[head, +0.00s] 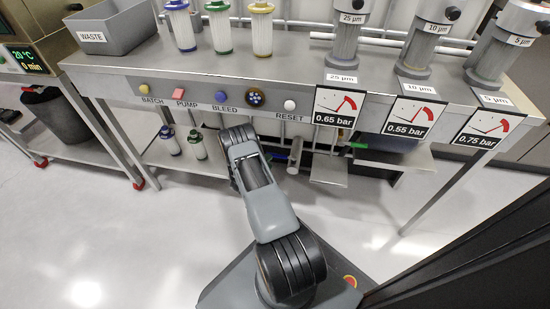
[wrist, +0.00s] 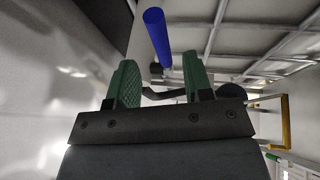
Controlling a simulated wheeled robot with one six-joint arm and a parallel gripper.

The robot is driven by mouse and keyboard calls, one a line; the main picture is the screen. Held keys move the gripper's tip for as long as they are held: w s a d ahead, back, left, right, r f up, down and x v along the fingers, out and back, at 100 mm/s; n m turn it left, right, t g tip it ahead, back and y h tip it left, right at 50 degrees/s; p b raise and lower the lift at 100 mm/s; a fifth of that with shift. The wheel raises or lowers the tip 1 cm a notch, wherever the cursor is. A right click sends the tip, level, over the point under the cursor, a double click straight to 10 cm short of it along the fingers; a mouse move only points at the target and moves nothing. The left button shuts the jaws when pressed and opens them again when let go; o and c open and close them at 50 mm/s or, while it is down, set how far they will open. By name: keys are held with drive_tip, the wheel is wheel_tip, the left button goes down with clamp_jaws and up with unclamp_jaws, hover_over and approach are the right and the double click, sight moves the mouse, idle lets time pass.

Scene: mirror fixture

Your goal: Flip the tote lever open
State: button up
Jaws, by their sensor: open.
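In the wrist view, my gripper (wrist: 160,64) is open, its two green fingers apart with nothing gripped. A blue rod-shaped handle (wrist: 158,38), which looks like the lever, shows between and beyond the fingertips. It is tilted, and I cannot tell its exact depth; no finger clearly touches it. A dark bent bar lies behind its lower end. In the head view, my arm reaches under the bench and hides the gripper. A small blue piece (head: 280,156) shows beside the arm's end; I cannot tell if it is the same handle. The tote itself is not clearly made out.
The steel bench (head: 215,68) spans above my arm, with buttons and gauge cards along its front. A grey WASTE bin (head: 112,26) and filter cartridges stand on top. A lower shelf (head: 180,158) carries two more cartridges. The floor (head: 110,235) at left is clear.

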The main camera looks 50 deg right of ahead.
sight(275, 155)
drive_tip(key=b+x, duration=0.2)
drive_tip(key=x, duration=0.4)
drive_tip(key=shift+d+f, duration=0.1)
drive_tip(key=shift+d, duration=0.15)
drive_tip(key=shift+c, duration=0.4)
clamp_jaws()
